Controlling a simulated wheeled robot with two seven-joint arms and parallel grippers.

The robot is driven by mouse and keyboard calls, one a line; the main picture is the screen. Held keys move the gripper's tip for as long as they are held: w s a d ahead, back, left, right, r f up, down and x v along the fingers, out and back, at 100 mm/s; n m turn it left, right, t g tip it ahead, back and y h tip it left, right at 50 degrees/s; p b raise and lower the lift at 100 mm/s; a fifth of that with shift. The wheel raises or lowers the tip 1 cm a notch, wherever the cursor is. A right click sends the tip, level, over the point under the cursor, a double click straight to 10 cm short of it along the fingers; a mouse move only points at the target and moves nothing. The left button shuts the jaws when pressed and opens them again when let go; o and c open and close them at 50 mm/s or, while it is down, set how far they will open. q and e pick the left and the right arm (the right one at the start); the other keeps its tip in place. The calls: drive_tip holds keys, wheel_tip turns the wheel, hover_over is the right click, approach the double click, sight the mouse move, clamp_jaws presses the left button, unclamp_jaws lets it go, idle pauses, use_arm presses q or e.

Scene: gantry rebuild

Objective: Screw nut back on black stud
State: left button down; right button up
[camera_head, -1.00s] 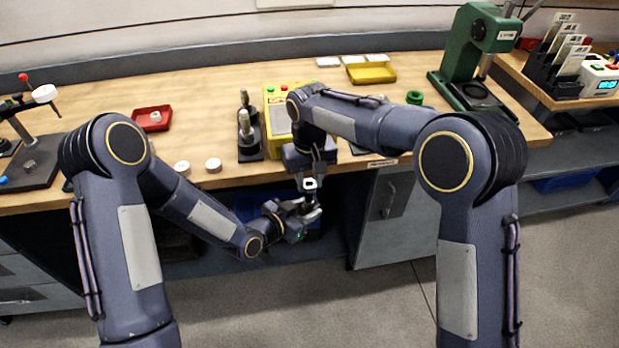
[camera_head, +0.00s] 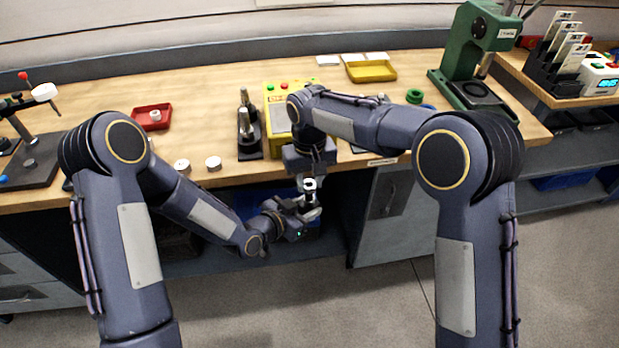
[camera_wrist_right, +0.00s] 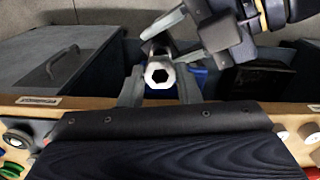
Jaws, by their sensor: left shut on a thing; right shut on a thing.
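My right gripper (camera_head: 310,184) points down in front of the bench edge in the head view. My left gripper (camera_head: 306,210) is just below it, coming from the left, and is shut on a small part largely hidden by the fingers. The black stud cannot be made out clearly. The two grippers are very close, and whether nut and stud touch cannot be told.
On the bench (camera_head: 215,95) are a red tray (camera_head: 152,127), two white round pieces (camera_head: 213,164), a black stand with metal posts (camera_head: 249,152), a yellow box (camera_head: 282,138), a yellow tray (camera_head: 371,75) and a green press (camera_head: 463,50). A grey cabinet (camera_head: 390,225) stands below, right of the grippers.

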drive_tip(key=shift+f, duration=0.45)
idle(1.1)
drive_tip(key=o, duration=1)
drive_tip(key=c, duration=1)
drive_tip(key=m, duration=0.4)
drive_tip(key=shift+m, duration=0.4)
drive_tip(key=m, duration=0.5)
drive_tip(key=shift+m, duration=0.3)
drive_tip(key=m, duration=0.3)
drive_tip(key=shift+m, duration=0.4)
drive_tip(key=m, duration=0.3)
drive_tip(key=shift+m, duration=0.4)
drive_tip(key=m, duration=0.6)
drive_tip(key=shift+d+f, duration=0.1)
